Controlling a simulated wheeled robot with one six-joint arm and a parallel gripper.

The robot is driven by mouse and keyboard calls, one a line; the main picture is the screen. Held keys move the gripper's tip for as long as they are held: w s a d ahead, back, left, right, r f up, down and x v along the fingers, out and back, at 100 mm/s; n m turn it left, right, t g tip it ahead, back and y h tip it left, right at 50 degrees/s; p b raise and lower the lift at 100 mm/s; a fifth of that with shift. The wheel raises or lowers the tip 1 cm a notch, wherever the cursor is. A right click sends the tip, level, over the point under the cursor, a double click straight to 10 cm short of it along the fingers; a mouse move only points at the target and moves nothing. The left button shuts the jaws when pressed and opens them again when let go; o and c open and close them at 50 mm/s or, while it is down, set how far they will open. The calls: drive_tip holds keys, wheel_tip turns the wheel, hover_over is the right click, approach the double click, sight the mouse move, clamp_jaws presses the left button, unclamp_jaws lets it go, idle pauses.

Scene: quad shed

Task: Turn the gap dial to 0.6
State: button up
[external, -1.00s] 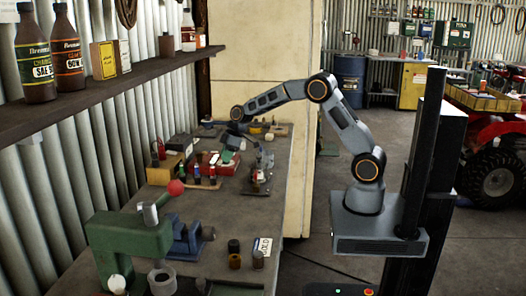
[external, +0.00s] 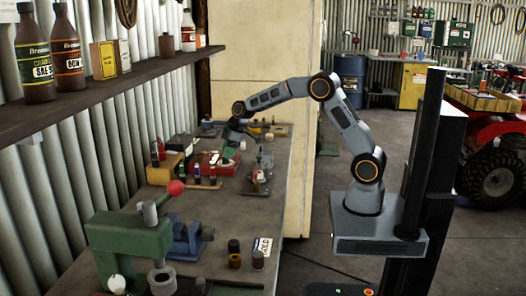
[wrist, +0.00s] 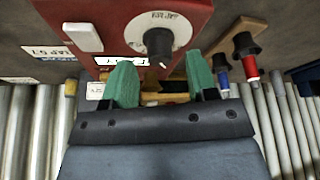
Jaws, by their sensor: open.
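A red box (wrist: 85,28) fills the top of the wrist view. On it, a round white plate carries a black dial knob (wrist: 158,42). The plate's lettering is upside down and too blurred to read. A small white label (wrist: 122,61) sits on the box beside the knob. My gripper (wrist: 160,80) has green fingertips spread apart, with nothing between them. The knob appears just beyond the fingertips and apart from them. In the external view my gripper (external: 230,148) is over the red box (external: 226,170) on the bench; the knob cannot be made out there.
In the wrist view, a blue-tipped tool (wrist: 222,72) and a red-tipped tool (wrist: 248,58) stand close to the right finger. The bench (external: 215,215) also holds a green press (external: 125,245), a blue vise (external: 188,238) and small jars (external: 234,252). A shelf (external: 110,88) hangs at left.

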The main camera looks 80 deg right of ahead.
drive_tip(key=v, duration=1.2)
drive_tip(key=shift+b, duration=0.45)
drive_tip(key=w+f+n, duration=0.1)
drive_tip(key=f, duration=0.3)
drive_tip(key=w+a+f+n, duration=0.1)
drive_tip(key=w+f, duration=0.1)
drive_tip(key=f, duration=0.2)
drive_tip(key=w+f+n+y, duration=0.1)
drive_tip(key=f, duration=0.4)
drive_tip(key=shift+w+a+n+g, duration=0.3)
drive_tip(key=shift+w+a+g, duration=0.05)
drive_tip(key=shift+w+g, duration=0.05)
